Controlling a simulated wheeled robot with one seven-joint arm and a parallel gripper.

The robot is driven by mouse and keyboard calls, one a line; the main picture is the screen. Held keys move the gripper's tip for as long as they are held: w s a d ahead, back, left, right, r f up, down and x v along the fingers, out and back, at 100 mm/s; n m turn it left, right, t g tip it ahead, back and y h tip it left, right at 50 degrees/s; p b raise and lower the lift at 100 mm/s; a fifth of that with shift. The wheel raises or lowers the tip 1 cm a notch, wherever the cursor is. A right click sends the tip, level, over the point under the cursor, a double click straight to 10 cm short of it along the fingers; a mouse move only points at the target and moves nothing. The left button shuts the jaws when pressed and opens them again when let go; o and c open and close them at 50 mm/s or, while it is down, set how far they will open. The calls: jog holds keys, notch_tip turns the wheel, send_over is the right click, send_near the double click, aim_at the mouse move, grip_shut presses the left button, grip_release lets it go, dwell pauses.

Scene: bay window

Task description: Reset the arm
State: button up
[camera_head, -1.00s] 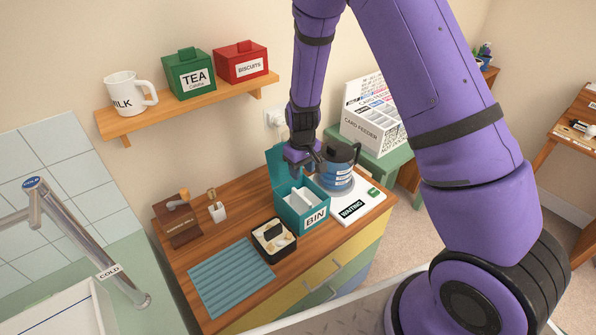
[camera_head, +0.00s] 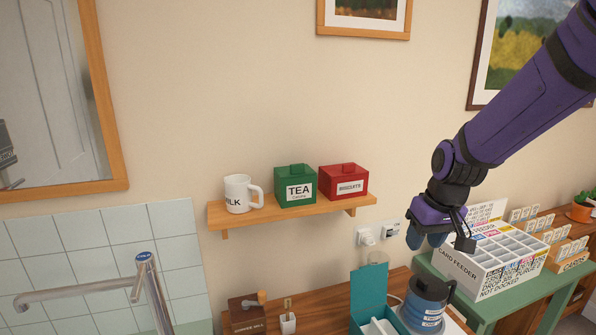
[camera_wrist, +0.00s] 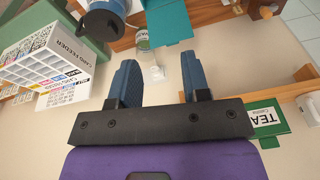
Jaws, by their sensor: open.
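My gripper (camera_head: 437,240) hangs from my purple arm at the right of the head view, in the air above the blue kettle (camera_head: 427,301) and in front of the wall. In the wrist view its two blue fingers (camera_wrist: 156,85) stand apart with nothing between them. The kettle (camera_wrist: 103,20) and the teal bin (camera_wrist: 165,20) show beyond the fingers in the wrist view. In the head view the teal bin (camera_head: 368,291) has its lid up, and white pieces show inside it.
A shelf (camera_head: 290,213) holds a white mug (camera_head: 239,193), a green tea tin (camera_head: 295,186) and a red biscuit tin (camera_head: 343,182). The white card feeder (camera_head: 490,264) stands on a green table right of my gripper. A tap (camera_head: 90,291) is at the lower left.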

jog(key=s+d+r+m+t, duration=0.1)
jog(key=s+d+r, duration=0.1)
jog(key=s+r, duration=0.5)
jog(key=s+d+r+m+t+h, duration=0.1)
jog(key=s+r, duration=0.6)
jog(key=s, duration=0.8)
jog(key=shift+s+d+r+t, duration=0.15)
jog(key=shift+d+r+t, duration=0.1)
jog(key=shift+d+t, duration=0.35)
